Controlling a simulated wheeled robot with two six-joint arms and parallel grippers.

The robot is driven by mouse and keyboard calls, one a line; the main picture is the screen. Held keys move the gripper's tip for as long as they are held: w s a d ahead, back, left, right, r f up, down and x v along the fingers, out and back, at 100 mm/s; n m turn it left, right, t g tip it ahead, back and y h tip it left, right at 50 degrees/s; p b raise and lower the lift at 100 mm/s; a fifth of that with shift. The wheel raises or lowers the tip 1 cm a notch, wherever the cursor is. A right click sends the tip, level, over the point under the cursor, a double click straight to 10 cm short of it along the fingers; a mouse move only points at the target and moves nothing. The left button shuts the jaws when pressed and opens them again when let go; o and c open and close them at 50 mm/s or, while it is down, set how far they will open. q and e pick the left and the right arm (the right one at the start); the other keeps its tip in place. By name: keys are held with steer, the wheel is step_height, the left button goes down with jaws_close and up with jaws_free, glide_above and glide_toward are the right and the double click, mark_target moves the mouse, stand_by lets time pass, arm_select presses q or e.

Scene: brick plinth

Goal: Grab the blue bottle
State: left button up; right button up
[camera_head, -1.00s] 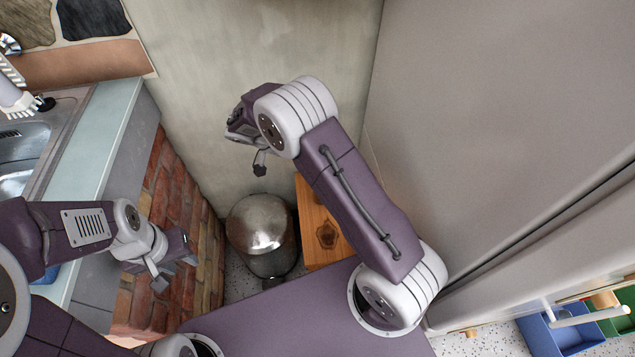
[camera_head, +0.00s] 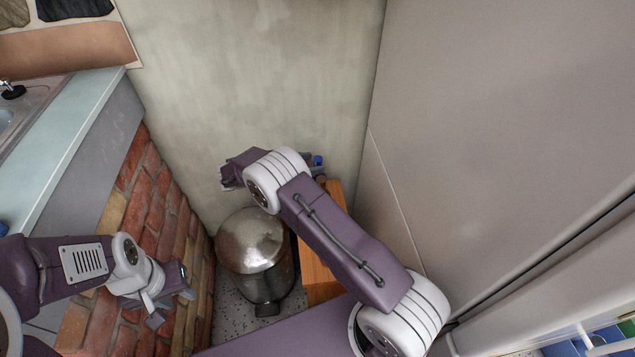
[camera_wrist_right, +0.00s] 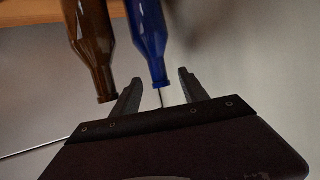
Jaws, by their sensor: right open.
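The blue bottle (camera_wrist_right: 150,38) shows in the right wrist view, upside down in the picture, its neck tip at the gap between the two fingers of my right gripper (camera_wrist_right: 160,90). The right gripper is open and not closed on it. A brown bottle (camera_wrist_right: 93,45) is just left of it, its neck close to the left finger. In the head view only a small blue bit of the bottle (camera_head: 318,160) shows behind my right wrist; the rest is hidden. My left gripper (camera_head: 172,306) is open and empty by the brick wall, far from the bottles.
A wooden stand (camera_head: 318,275) is under my right arm, with a metal bin (camera_head: 252,245) to its left. The grey wall (camera_head: 260,80) is behind and a large pale panel (camera_head: 490,130) is on the right. The counter (camera_head: 75,140) and brick plinth (camera_head: 150,210) are on the left.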

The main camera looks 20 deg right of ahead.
steer(key=x, duration=0.3)
steer(key=shift+d+f+b, duration=0.1)
steer(key=shift+d+b, duration=0.1)
steer(key=shift+b, duration=0.1)
jaws_close()
stand_by(1.1)
